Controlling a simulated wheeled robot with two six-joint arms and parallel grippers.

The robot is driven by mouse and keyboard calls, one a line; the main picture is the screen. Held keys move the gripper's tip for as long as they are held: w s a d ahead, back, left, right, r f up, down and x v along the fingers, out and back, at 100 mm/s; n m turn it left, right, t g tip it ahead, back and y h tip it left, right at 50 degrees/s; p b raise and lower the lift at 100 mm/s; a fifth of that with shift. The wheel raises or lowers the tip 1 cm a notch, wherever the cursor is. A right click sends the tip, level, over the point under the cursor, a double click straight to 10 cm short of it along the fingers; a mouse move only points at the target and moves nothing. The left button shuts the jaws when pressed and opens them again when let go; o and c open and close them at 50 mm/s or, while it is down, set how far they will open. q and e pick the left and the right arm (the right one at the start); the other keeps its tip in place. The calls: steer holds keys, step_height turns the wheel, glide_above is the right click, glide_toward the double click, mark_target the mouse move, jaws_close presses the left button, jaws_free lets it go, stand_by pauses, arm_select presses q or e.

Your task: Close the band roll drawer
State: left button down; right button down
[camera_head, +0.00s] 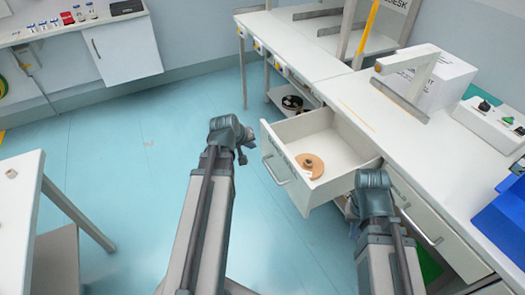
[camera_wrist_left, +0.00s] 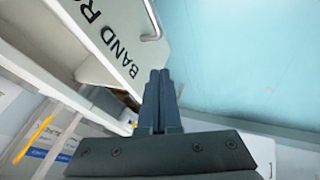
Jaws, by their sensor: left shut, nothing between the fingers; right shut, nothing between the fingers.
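The band roll drawer (camera_head: 345,150) stands pulled out from under the white bench, with a tan roll (camera_head: 311,165) inside. Its front panel (camera_head: 280,158) has a metal handle (camera_head: 273,171). In the left wrist view the drawer front (camera_wrist_left: 98,28) shows the lettering "BAND RO" and the handle (camera_wrist_left: 152,22). My left gripper (camera_head: 242,157) is just left of the drawer front, outside it. In the wrist view its fingers (camera_wrist_left: 160,78) are shut and empty beside the panel; contact is unclear. My right gripper (camera_head: 353,228) is shut, partly hidden behind its arm, right of the drawer.
The bench top (camera_head: 400,145) carries a white box (camera_head: 440,80), a metal frame and a switch box (camera_head: 490,122). A blue bin (camera_head: 500,220) is at the right edge. A white table (camera_head: 18,200) stands at left. The floor (camera_head: 130,170) left of the drawer is clear.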

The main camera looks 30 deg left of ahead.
arm_select(q)
steer(key=a, duration=0.3)
steer(key=b, duration=0.8)
glide_toward(266, 146)
steer(key=shift+n, duration=0.4)
steer(key=shift+x, duration=2.3)
steer(key=shift+d+f, duration=0.1)
steer(key=w+d, duration=0.9)
steer(key=w, duration=0.2)
steer(key=w+d, duration=0.9)
steer(key=w, duration=0.3)
steer(key=shift+w, duration=0.25)
steer(key=shift+w+d, duration=0.1)
steer(key=shift+d, duration=0.1)
